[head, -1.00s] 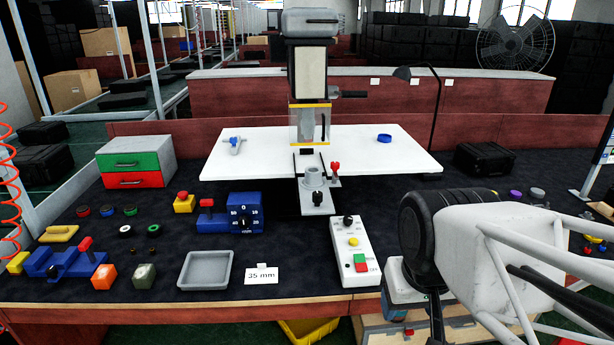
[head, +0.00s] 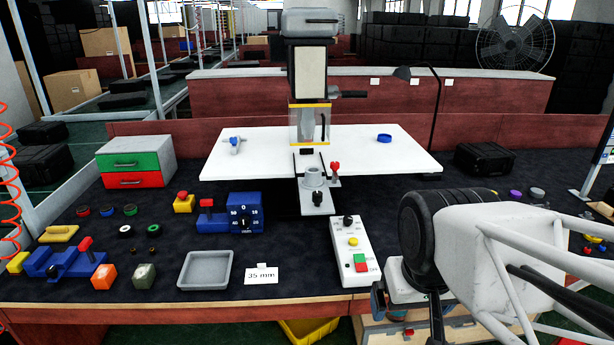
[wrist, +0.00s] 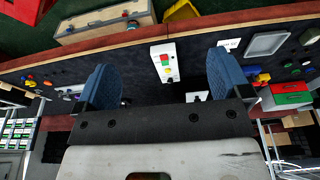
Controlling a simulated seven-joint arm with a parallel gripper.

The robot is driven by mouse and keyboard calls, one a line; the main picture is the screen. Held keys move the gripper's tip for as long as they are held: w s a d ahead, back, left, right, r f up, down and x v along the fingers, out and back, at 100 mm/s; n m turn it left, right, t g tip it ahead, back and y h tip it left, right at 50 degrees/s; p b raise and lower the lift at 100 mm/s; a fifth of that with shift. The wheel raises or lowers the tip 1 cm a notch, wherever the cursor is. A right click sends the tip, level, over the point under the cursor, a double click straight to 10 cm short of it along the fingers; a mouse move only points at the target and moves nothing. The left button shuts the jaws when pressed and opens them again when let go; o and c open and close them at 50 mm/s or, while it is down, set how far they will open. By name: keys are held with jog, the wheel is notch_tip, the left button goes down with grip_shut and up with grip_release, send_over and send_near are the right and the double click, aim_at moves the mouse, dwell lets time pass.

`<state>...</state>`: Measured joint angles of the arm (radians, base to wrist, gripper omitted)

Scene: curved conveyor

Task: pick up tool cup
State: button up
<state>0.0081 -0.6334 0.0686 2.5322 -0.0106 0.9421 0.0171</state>
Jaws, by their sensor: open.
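No object is clearly recognisable as the tool cup. My gripper shows at the lower right of the head view (head: 392,302), partly hidden behind my arm, near the table's front edge. In the wrist view my gripper (wrist: 160,62) is open, its two blue fingers wide apart. Nothing is held between them. The button box (wrist: 166,68) shows beyond the gap, apart from the fingers.
The white button box (head: 347,270), grey tray (head: 184,277) and "35 mm" card (head: 261,275) lie near the front edge. The press (head: 308,80) stands behind, over a white board (head: 395,158). Blue fixtures (head: 245,212) and small rings crowd the left.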

jog(key=w+d+r+n+h, duration=0.1)
jog(key=w+n+h, duration=0.15)
jog(key=w, duration=0.45)
jog(key=w+d+r+n+h, duration=0.15)
jog(key=w+n, duration=0.25)
jog(key=w, duration=0.4)
jog(key=n+t+h, duration=0.4)
jog(key=n+t, duration=0.1)
jog(key=n, duration=1.1)
send_over(309, 173)
jog(key=s+d, duration=0.3)
jog(key=s, duration=0.4)
jog(key=s+d, duration=0.3)
jog(key=s, duration=0.5)
notch_tip(309, 173, down, 5)
jog(key=w+a+f+n+t, duration=0.1)
jog(key=w+a+n, duration=0.1)
jog(key=w, duration=0.1)
jog(key=w+a+f+n+t, duration=0.1)
jog(key=w+a+f+n, duration=0.1)
jog(key=w+a, duration=0.1)
jog(key=w+a+f+n+t, duration=0.1)
jog(key=w+a+f+n, duration=0.1)
jog(key=w, duration=0.3)
jog(key=shift+w+a+f+n+t+y, duration=0.1)
jog(key=shift+a+f+n+t+y, duration=0.05)
jog(key=shift+a+n, duration=0.2)
jog(key=shift+w+a+f+n+t+y, duration=0.1)
jog(key=shift+a+n+t+y, duration=0.1)
jog(key=shift+a, duration=0.15)
